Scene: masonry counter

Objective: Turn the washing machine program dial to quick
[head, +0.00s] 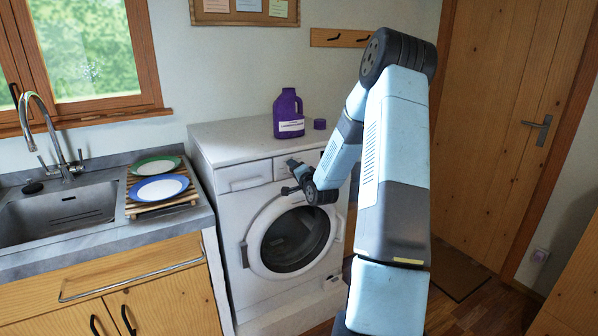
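The white washing machine (238,205) stands in the middle of the head view, with its round door (293,240) shut. Its control panel runs along the top of the front, with a drawer front (245,176) at the left. My gripper (289,176) is at the panel, just above the door. Two dark parts of it point left, one above the other. The program dial cannot be made out; my gripper and arm cover part of the panel. I cannot tell whether the fingers touch or hold anything.
A purple detergent bottle (288,114) and its purple cap (320,124) stand on the machine's top. To the left are a sink (60,215) and a slatted rack (133,208) with a green-rimmed plate (155,165) and a blue-rimmed plate (159,188). A wooden door (505,130) is at right.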

